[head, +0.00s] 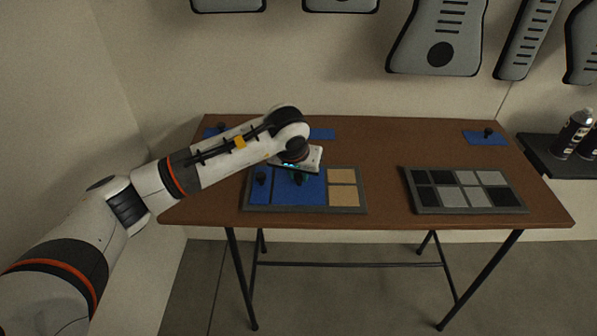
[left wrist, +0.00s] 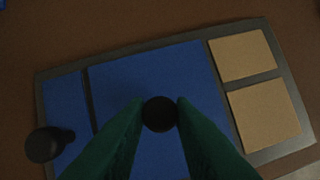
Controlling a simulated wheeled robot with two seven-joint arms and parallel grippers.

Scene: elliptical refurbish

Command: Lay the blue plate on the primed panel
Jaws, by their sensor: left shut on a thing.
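A large blue plate (head: 310,192) with a black knob (left wrist: 159,114) lies over the middle of the left framed panel (head: 358,208). My left gripper (head: 298,174) is above it, its green fingers shut on the knob. The plate looks flat within the frame; I cannot tell whether it touches the panel. A narrow blue plate (head: 259,193) with its own knob lies at that panel's left end. Two tan squares (left wrist: 242,55) show at the right end. A second framed panel (head: 463,208), with black and grey squares, lies on the right. My right gripper is not visible.
Other blue plates lie along the back of the brown table: one at the right (head: 484,139), one behind my wrist (head: 323,134) and one at the back left. The table between the two panels is clear. Spray cans (head: 573,133) stand on a dark shelf at the right.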

